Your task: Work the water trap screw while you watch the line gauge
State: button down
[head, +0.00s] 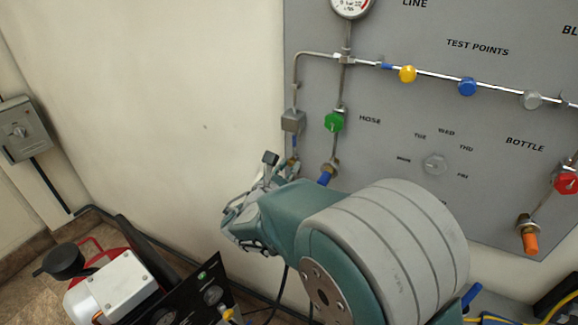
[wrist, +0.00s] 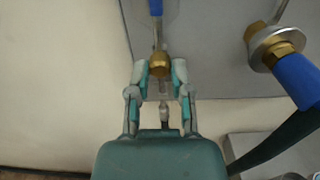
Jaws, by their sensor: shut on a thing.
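My gripper (wrist: 163,76) is shut on the brass water trap screw (wrist: 159,64), with a fingertip on each side of it. A blue-sleeved line (wrist: 156,8) runs up from the screw. In the head view, my gripper (head: 279,170) is just below the grey water trap block (head: 293,121), and the screw is largely hidden by the fingers there. The line gauge (head: 351,6) is at the top edge of the head view, with its top cut off. Its dial is white with a red band at the right; its reading is too small to tell.
The grey panel (head: 400,150) carries a green hose knob (head: 334,122), a red knob (head: 566,181) and yellow and blue test points. A brass fitting with a blue hose (wrist: 297,78) is right of my gripper. A red machine (head: 92,262) stands at the lower left.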

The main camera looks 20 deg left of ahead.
jog(key=shift+a+r+m, duration=0.1)
jog(key=shift+r+m, duration=0.1)
jog(key=shift+m, duration=0.1)
jog(key=m, duration=0.6)
jog(key=shift+m, duration=0.3)
jog(key=m, duration=0.4)
jog(key=shift+w, duration=0.1)
jog(key=shift+m, duration=1.8)
jog(key=shift+f+m, duration=0.1)
jog(key=shift+m, duration=0.2)
jog(key=c, duration=0.5)
grip_release()
jog(key=shift+d, duration=0.25)
jog(key=shift+c, duration=0.2)
